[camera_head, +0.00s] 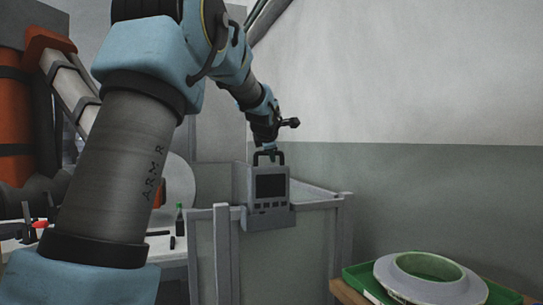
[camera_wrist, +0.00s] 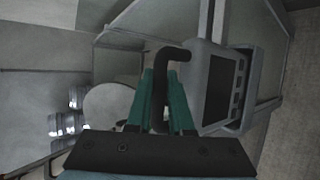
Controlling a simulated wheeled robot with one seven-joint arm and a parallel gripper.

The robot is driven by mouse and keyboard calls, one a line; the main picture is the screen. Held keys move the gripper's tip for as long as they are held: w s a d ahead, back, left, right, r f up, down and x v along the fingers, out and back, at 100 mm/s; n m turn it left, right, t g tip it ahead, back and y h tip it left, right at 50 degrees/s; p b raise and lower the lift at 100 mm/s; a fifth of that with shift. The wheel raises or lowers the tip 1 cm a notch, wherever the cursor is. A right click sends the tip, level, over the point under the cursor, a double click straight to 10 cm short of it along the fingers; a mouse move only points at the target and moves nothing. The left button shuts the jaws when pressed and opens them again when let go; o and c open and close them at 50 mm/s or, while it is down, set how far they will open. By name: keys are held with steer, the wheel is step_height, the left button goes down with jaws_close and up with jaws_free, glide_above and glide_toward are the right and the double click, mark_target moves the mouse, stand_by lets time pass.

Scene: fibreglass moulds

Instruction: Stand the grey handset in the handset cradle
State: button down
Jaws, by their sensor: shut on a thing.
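The grey handset (camera_head: 271,201), with a dark screen and a row of buttons, is upright in the head view. My gripper (camera_head: 268,151) is above it, shut on its dark top handle. In the wrist view the green fingers of my gripper (camera_wrist: 164,75) close around the handle, and the handset (camera_wrist: 203,108) extends to the right. The handset cradle (camera_head: 268,219) is a grey holder on the panel's top edge, directly below the handset. It also shows behind the handset's lower end in the wrist view (camera_wrist: 250,92). I cannot tell whether the handset's base is fully seated in it.
Grey panels with posts (camera_head: 222,255) stand around the cradle. A green tray (camera_head: 363,279) with a pale ring-shaped mould (camera_head: 396,278) is at the lower right. A bench (camera_head: 177,256) with a small bottle (camera_head: 179,221) is at the left.

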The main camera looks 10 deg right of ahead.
steer(key=shift+r, duration=0.1)
steer(key=c, duration=0.8)
jaws_free()
steer(key=shift+o, duration=0.4)
steer(key=shift+f, duration=0.2)
steer(key=b+v, duration=0.3)
steer(key=v, duration=0.8)
